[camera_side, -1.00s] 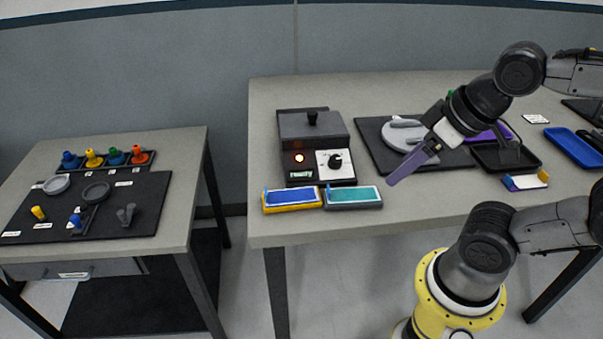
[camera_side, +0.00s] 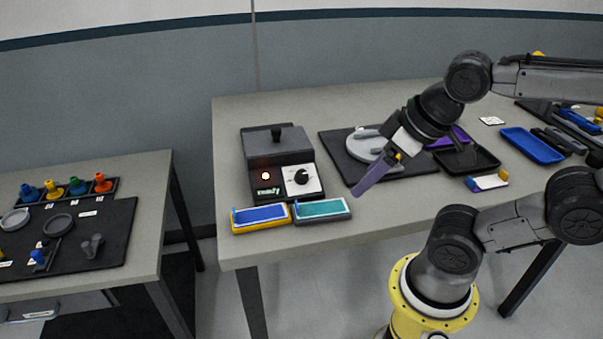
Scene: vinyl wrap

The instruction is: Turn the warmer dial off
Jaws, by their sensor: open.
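The warmer (camera_side: 279,150) is a dark box with a black-knobbed lid on the table. Its dial (camera_side: 301,176) is a black knob on a white plate at the right of its front face; the dial's setting is too small to read. An orange light (camera_side: 265,176) glows left of the dial, above a small green display (camera_side: 268,191) that seems to read "ready". My gripper (camera_side: 358,190), with long purple fingers pointing down and left, hangs right of the dial, apart from it. It is open, and I see nothing held in it.
A yellow-edged blue pad (camera_side: 260,217) and a grey-edged teal pad (camera_side: 321,209) lie in front of the warmer. A dark mat with a round grey plate (camera_side: 368,143), a black tray (camera_side: 482,160) and a blue tray (camera_side: 531,146) lie to the right. A second table stands left.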

